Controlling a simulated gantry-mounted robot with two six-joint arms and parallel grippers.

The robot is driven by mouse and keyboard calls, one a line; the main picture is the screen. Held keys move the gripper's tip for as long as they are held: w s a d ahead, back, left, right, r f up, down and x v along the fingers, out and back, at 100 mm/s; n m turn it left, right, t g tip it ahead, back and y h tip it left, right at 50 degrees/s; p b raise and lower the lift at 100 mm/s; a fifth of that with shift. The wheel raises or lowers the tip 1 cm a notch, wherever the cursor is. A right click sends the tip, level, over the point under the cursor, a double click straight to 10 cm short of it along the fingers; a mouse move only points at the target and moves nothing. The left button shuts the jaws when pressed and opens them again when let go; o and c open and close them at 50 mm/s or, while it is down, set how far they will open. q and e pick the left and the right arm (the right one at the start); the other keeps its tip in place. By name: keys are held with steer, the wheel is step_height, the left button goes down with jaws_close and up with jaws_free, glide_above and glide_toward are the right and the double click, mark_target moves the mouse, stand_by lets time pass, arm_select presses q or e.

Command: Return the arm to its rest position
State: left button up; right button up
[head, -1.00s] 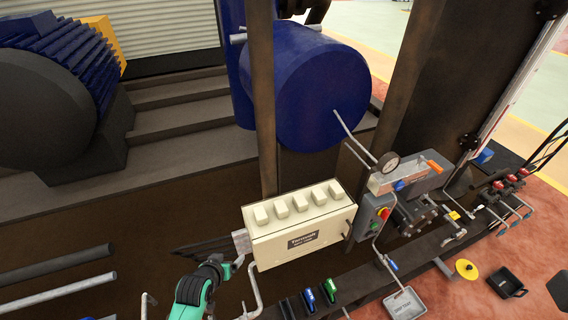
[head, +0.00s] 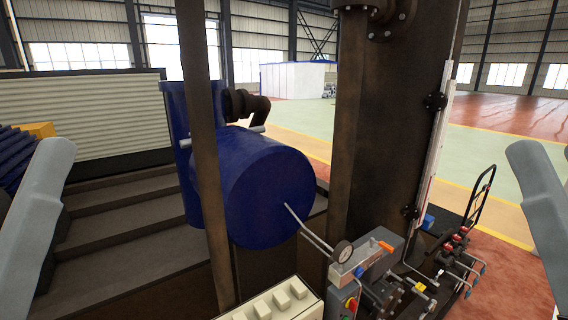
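Pale grey links of my two arms stand at the left edge (head: 42,205) and right edge (head: 548,205) of the head view. Both are raised and upright, angled slightly. Neither gripper shows, so their fingers and anything in them are hidden. The cream box with a row of raised blocks (head: 272,308) is cut off by the bottom edge. No part of my arms touches it in view.
A blue drum (head: 255,190) hangs behind a brown post (head: 208,150). A thick brown column (head: 375,130) rises behind.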

step_height(320, 180, up, 24)
steer(key=p, duration=1.9)
steer(key=shift+f+p, duration=0.15)
steer(key=shift+p, duration=0.2)
